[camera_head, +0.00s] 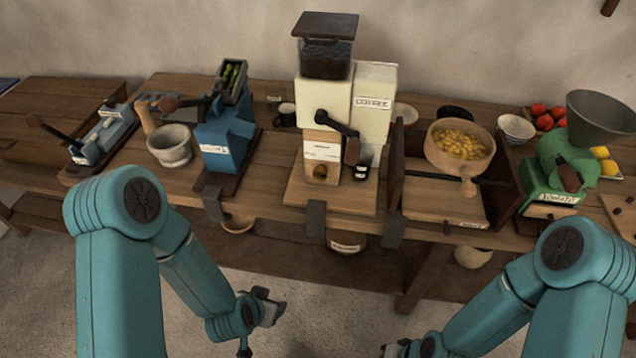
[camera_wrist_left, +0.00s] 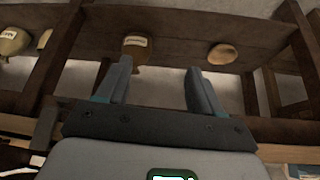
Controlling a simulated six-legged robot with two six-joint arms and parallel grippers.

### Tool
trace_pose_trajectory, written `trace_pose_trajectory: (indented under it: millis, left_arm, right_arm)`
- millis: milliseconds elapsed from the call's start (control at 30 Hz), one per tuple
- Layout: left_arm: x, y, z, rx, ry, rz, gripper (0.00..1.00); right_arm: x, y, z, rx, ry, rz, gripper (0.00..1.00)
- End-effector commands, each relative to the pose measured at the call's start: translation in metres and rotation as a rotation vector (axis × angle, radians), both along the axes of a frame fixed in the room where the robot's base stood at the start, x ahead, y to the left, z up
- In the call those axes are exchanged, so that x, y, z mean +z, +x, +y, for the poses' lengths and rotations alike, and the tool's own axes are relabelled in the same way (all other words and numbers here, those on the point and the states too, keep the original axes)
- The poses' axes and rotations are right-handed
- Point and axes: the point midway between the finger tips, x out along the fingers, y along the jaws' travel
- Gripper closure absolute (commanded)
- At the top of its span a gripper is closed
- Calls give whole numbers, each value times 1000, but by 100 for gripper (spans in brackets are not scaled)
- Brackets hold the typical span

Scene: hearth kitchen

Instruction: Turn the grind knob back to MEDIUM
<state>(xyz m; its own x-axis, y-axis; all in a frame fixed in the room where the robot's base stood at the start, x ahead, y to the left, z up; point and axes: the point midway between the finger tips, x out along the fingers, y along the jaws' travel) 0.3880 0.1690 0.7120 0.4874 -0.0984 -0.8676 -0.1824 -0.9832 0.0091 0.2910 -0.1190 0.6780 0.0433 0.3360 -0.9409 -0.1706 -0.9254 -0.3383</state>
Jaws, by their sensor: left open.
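The cream coffee grinder (camera_head: 324,97) stands upright at the middle of the bench, with a dark hopper (camera_head: 325,58) on top and a dark crank (camera_head: 337,124) on its front. A small label (camera_head: 372,104) is on its right side, too small to read surely. A small black part (camera_head: 361,172) sits low at its right; I cannot tell whether it is the grind knob. My left gripper (camera_head: 262,308) is open and empty, below and in front of the bench; its fingers show in the left wrist view (camera_wrist_left: 160,80). My right gripper (camera_head: 396,349) is barely visible at the bottom edge.
A blue press (camera_head: 222,135) and a grey mortar (camera_head: 172,147) stand left of the grinder. A wooden pot (camera_head: 460,143) of yellow pieces and a green mill (camera_head: 560,165) stand right. Metal clamps (camera_head: 316,218) hang over the front edge. Jars sit on the lower shelf (camera_wrist_left: 180,28).

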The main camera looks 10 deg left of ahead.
Motion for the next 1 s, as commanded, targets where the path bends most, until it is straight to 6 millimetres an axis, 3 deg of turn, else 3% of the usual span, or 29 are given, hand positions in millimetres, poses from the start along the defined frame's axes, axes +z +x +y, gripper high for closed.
trace_pose_trajectory:
  millis: [33, 100, 233, 333, 500, 600, 767, 1000]
  left_arm:
    - [1, 26, 6, -34, 89, -126, 33]
    - [24, 57, 12, -71, 217, -291, 33]
    - [71, 94, 9, -99, 401, -557, 33]
    - [109, 105, -7, -90, 480, -754, 33]
    - [152, 96, -52, -89, 423, -983, 33]
    - [166, 89, -71, -113, 385, -1051, 33]
    - [171, 89, -84, -135, 366, -1074, 33]
    - [172, 132, -84, -132, 368, -1071, 33]
  right_arm:
    - [-27, 0, 0, 0, 0, 1, 100]
    - [-49, -1, 0, 1, 0, 2, 100]
    - [-90, 0, 0, 1, 0, 2, 100]
    - [-129, 0, 0, 1, 0, 2, 100]
    - [-179, -1, 0, 1, 0, 2, 100]
    - [-191, -1, 0, 1, 0, 2, 100]
    - [-193, 0, 0, 0, 0, 1, 100]
    - [-192, 0, 0, 0, 0, 1, 100]
